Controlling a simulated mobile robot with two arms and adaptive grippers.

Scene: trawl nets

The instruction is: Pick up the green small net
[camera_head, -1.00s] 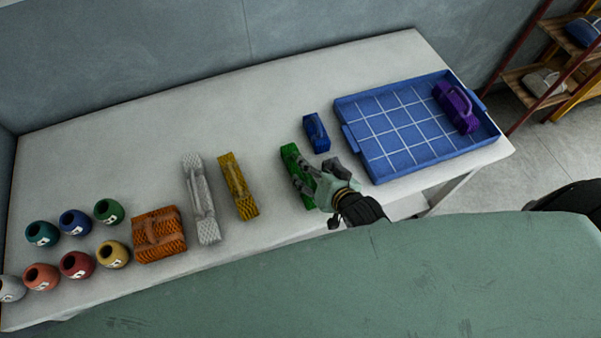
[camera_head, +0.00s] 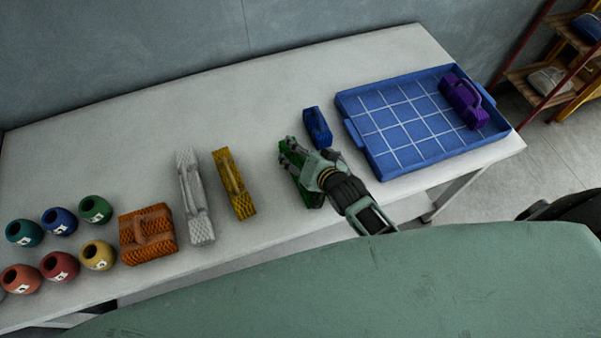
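The green small net (camera_head: 311,197) is an oblong block lying on the white table, left of the blue tray. My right gripper (camera_head: 289,153), on the arm coming in from the lower right, is directly over it and covers its middle and far part. Its fingers are at the net's far end, close to or touching it. The fingers hide the contact, so I cannot tell if they grip the net. My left gripper is not in view.
A blue gridded tray (camera_head: 373,148) at the right holds a purple net (camera_head: 463,101). A blue net (camera_head: 317,127) lies just behind the green one. Yellow (camera_head: 234,184), white (camera_head: 194,196) and orange (camera_head: 148,235) nets and several numbered pots (camera_head: 60,221) stand left. The back is clear.

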